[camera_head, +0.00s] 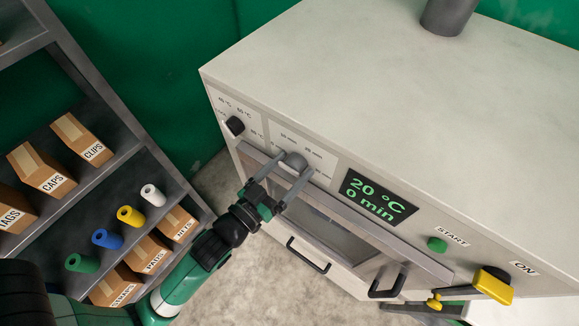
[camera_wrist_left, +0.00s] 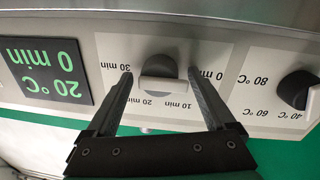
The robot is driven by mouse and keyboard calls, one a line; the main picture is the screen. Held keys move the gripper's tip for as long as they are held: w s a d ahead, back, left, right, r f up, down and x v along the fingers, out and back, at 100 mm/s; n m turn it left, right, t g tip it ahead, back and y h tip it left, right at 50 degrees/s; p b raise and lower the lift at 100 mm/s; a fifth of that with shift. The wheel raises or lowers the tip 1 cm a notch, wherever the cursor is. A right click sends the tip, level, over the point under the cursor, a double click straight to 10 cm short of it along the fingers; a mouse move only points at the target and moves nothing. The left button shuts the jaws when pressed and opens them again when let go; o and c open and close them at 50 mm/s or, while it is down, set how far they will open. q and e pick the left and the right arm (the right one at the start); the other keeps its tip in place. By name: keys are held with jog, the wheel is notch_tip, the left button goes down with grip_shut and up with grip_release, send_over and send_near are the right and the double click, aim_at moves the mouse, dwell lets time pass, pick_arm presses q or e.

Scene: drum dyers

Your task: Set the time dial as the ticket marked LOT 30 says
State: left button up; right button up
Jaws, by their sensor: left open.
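The time dial (camera_head: 294,160) is a grey knob on the front panel of the pale machine, with minute marks around it. In the left wrist view the dial (camera_wrist_left: 160,84) shows a light bar lying level, between the 0 and 30 min sides; marks for 10 and 20 min also show. My left gripper (camera_wrist_left: 161,76) is open, one finger on each side of the dial, with gaps visible. The display (camera_head: 375,199) reads 20 °C and 0 min. The ticket marked LOT 30 is not in view. My right gripper is not in view.
The temperature dial (camera_head: 235,126) is left of the time dial. A green START button (camera_head: 437,244) and a yellow ON lever (camera_head: 492,286) are farther right. Drawer-type handles (camera_head: 308,256) stick out below. A shelf (camera_head: 125,153) with boxes and coloured rolls stands left.

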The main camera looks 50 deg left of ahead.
pick_arm(q)
jog(key=c, duration=1.1)
